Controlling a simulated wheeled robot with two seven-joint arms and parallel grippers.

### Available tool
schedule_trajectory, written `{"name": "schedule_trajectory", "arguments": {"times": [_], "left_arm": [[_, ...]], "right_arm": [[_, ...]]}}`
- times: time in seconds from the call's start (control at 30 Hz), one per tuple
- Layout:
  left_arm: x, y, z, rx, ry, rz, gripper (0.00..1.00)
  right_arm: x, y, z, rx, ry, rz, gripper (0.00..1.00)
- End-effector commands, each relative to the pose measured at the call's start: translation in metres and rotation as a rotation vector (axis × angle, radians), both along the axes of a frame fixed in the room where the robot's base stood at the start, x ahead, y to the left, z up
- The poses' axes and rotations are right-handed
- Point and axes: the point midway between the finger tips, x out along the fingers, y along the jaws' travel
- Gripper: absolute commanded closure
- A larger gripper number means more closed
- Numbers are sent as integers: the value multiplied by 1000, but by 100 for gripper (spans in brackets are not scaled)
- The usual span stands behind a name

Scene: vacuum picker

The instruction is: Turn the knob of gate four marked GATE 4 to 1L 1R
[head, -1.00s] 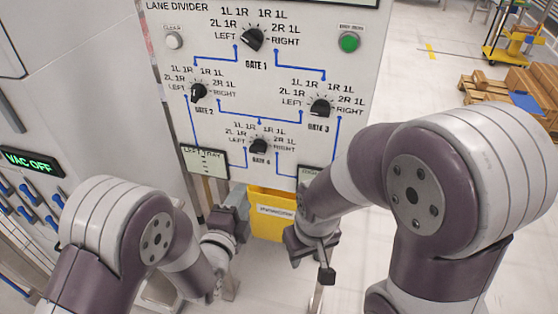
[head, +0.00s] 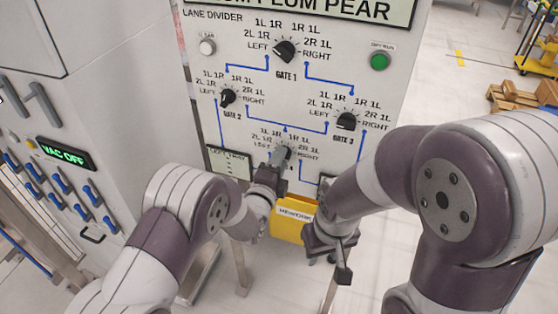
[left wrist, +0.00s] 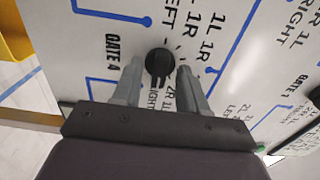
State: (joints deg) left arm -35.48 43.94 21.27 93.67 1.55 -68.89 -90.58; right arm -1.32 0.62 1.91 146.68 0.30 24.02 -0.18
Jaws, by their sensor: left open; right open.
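The black GATE 4 knob (head: 287,151) is the lowest knob on the lane divider panel, partly hidden by my left gripper in the head view. In the left wrist view the knob (left wrist: 158,62) shows between the fingertips, with a gap on each side. Its pointer direction is hard to tell. A 1L 1R label (left wrist: 213,38) is printed beside it. My left gripper (head: 279,156) is open, with its fingers reaching to the panel around the knob; it also shows in the left wrist view (left wrist: 160,80). My right gripper (head: 338,258) is open and empty, low in front of the panel.
The GATE 1 knob (head: 285,50), GATE 2 knob (head: 228,97) and GATE 3 knob (head: 346,121) sit higher on the panel. A yellow bin (head: 288,230) is below. A VAC OFF cabinet (head: 66,153) stands left.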

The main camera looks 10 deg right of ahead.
Motion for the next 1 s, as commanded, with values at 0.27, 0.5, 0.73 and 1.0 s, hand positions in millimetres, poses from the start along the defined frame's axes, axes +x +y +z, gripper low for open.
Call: {"name": "schedule_trajectory", "arguments": {"times": [0.27,0.5,0.73,1.0], "left_arm": [[0,0,0,0,0,0,100],[0,0,-1,-8,6,0,100],[0,0,-4,-76,51,0,100],[0,0,-6,-257,172,0,100]], "right_arm": [[0,0,0,0,0,0,57],[0,0,-2,0,0,0,57],[0,0,-15,0,0,0,57],[0,0,-43,0,0,0,57]]}}
